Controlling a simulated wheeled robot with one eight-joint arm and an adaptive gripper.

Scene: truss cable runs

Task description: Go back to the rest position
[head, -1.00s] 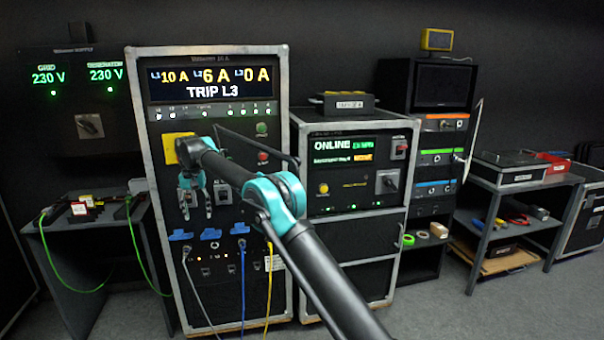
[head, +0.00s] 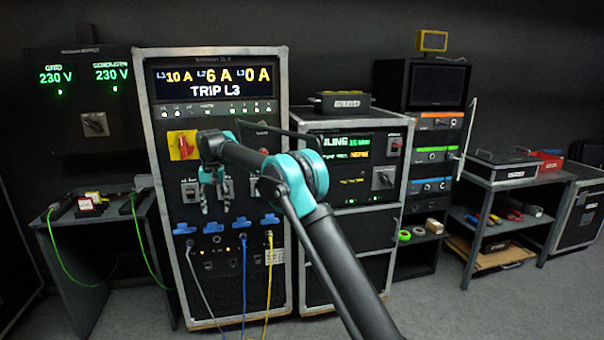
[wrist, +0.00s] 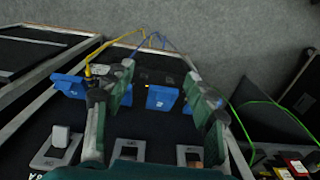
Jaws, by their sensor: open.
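My gripper (head: 215,207) is open and empty. It hangs pointing down in front of the left power rack (head: 290,215), by the row of small switches below the yellow-and-red rotary switch (head: 182,145). No object is between the fingertips; whether a finger touches the panel I cannot tell. My arm crosses the head view from the bottom right and hides part of the racks.
The rack display (head: 216,80) reads TRIP L3. Grey, blue and yellow cables (head: 269,285) hang from the rack's lower panel. A second rack (head: 398,190) stands to the right, partly behind my arm. A small table (head: 80,222) with green cables is at left, a tool shelf (head: 480,225) at right.

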